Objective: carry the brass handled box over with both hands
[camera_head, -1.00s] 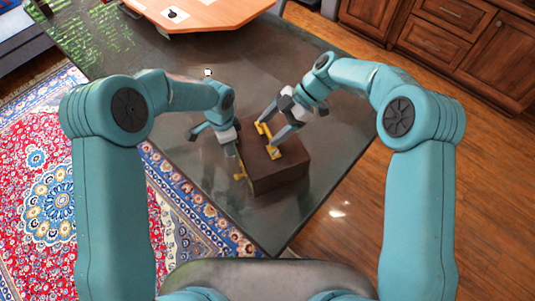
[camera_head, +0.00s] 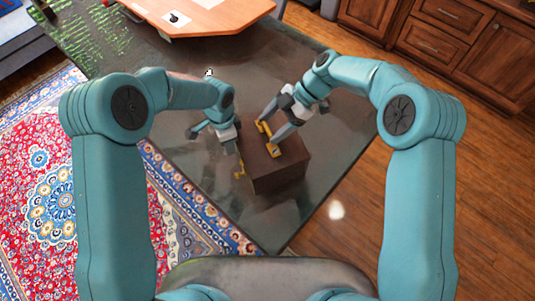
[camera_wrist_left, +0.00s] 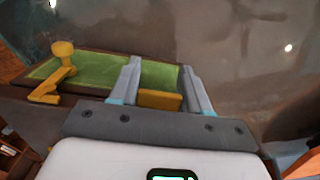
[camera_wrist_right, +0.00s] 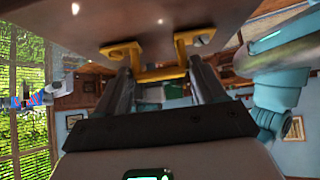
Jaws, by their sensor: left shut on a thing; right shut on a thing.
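The brass handled box (camera_head: 277,178) is a dark brown block at the near end of the dark tabletop. I cannot tell whether it rests there or hangs just above. My right gripper (camera_head: 268,137) is shut on a brass handle (camera_head: 263,128) at the box's upper right side; the handle's bar also shows between the fingers in the right wrist view (camera_wrist_right: 162,74). My left gripper (camera_head: 236,153) is at the box's left side, shut on brass (camera_wrist_left: 160,100), partly hidden by the fingers. Brass also shows below it in the head view. A green, dark-rimmed panel (camera_wrist_left: 100,70) shows in the left wrist view.
The dark table (camera_head: 190,190) narrows to a corner near me. An orange-brown board or tabletop (camera_head: 225,18) with a small black object stands farther back. A patterned rug (camera_head: 50,190) lies left; wooden cabinets (camera_head: 440,40) stand back right, with bare wood floor between.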

